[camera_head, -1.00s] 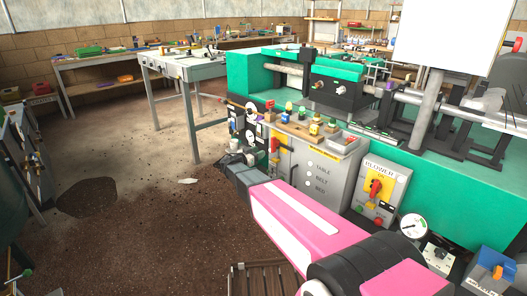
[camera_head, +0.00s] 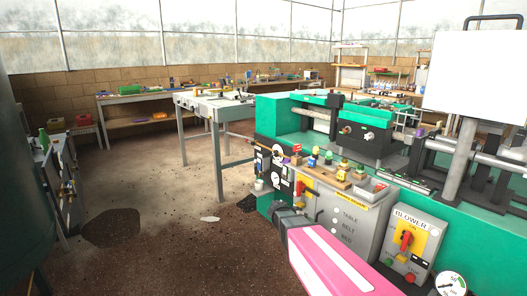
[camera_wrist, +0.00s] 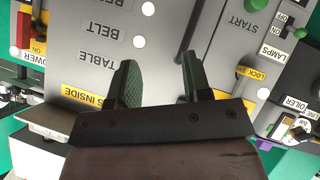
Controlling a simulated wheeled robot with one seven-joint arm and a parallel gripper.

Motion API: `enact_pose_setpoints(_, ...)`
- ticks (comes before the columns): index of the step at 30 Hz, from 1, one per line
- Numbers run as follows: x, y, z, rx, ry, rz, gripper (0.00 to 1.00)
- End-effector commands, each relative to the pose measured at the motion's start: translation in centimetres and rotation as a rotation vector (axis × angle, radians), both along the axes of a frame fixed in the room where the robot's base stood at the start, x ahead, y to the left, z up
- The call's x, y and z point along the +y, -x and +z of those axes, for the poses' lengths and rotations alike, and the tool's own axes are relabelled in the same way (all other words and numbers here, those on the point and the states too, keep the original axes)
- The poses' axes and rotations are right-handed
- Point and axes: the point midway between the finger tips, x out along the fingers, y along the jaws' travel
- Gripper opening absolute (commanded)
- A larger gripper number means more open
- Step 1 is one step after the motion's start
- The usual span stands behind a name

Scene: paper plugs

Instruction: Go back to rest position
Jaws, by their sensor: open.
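My gripper (camera_wrist: 158,82) is open and empty in the wrist view, its two green-padded fingers apart. It faces a grey control panel (camera_wrist: 165,30) with printed labels, which appears upside down there. In the head view my pink arm reaches in from the lower right toward the front of the same grey panel (camera_head: 348,222). The fingertips are hidden in the head view. I cannot tell the exact gap between the fingers and the panel.
A green machine (camera_head: 470,235) fills the right side. A blower box (camera_head: 412,242) with a red switch and a round gauge (camera_head: 451,284) stand close to my arm. A grey table (camera_head: 216,103) is behind. The floor at left is open, with a dark patch (camera_head: 115,228).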

Motion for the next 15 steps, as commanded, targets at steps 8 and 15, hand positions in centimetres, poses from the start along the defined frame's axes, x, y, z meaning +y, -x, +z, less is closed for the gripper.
enact_pose_setpoints(8, -2.1, 10.8, -2.6, 0.442, -0.375, 0.189, 0.45)
enact_pose_setpoints(15, -0.7, 16.7, -2.7, 0.597, -0.666, 0.463, 0.45)
